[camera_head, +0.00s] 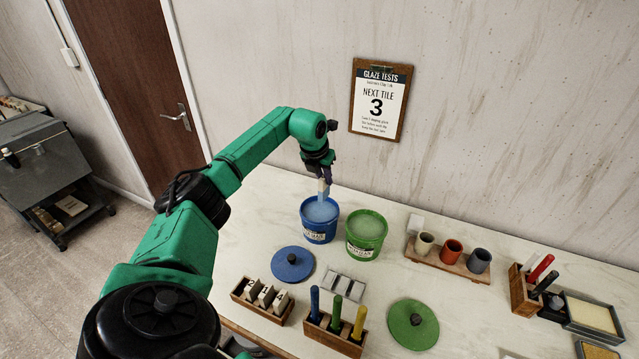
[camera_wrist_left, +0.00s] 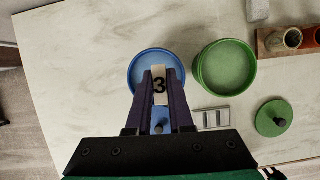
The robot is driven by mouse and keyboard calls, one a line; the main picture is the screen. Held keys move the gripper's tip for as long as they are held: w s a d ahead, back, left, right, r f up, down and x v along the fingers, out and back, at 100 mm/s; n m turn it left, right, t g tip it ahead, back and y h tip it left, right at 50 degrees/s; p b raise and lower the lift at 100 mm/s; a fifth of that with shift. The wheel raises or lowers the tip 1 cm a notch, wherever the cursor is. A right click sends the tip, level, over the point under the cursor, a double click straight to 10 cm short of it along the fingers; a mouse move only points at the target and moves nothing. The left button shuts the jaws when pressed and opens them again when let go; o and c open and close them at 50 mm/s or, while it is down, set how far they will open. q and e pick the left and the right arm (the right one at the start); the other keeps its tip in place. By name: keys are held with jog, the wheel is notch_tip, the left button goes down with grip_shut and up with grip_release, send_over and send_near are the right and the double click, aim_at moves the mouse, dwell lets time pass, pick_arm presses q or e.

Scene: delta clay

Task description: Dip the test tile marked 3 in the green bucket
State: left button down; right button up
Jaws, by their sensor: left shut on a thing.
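My left gripper (camera_head: 322,172) is shut on the test tile marked 3 (camera_head: 323,190), over the blue bucket (camera_head: 319,236). The tile hangs upright, its lower part looks pale blue, and its lower end is at the bucket's mouth; I cannot tell whether it touches the glaze. My right gripper is not in view.
A blue lid (camera_head: 286,266) and green lid (camera_head: 420,318) lie on the table. A tile rack (camera_head: 236,292), a grey drying rack (camera_head: 343,287) and a holder with coloured handles (camera_head: 315,331) stand in front. Cups on a board (camera_head: 438,264) are right. A clipboard (camera_head: 359,128) reads "Next tile 3".

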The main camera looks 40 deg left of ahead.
pick_arm(q)
jog(key=w+d+m+h, duration=0.2)
jog(key=w+d+m, duration=0.25)
jog(key=d, duration=0.95)
jog(key=shift+m, duration=0.45)
jog(key=shift+s+a+f+b, duration=0.1)
jog(key=shift+a+f+b, duration=0.05)
jog(key=shift+f+b, duration=1.6)
jog(key=shift+s+a+f+b, duration=0.15)
jog(key=shift+f+b, duration=1.05)
jog(key=shift+f, duration=0.95)
jog(key=shift+f, duration=0.35)
jog(key=shift+f, duration=0.1)
jog(key=shift+r+p, duration=1.85)
jog(key=shift+r, duration=1.1)
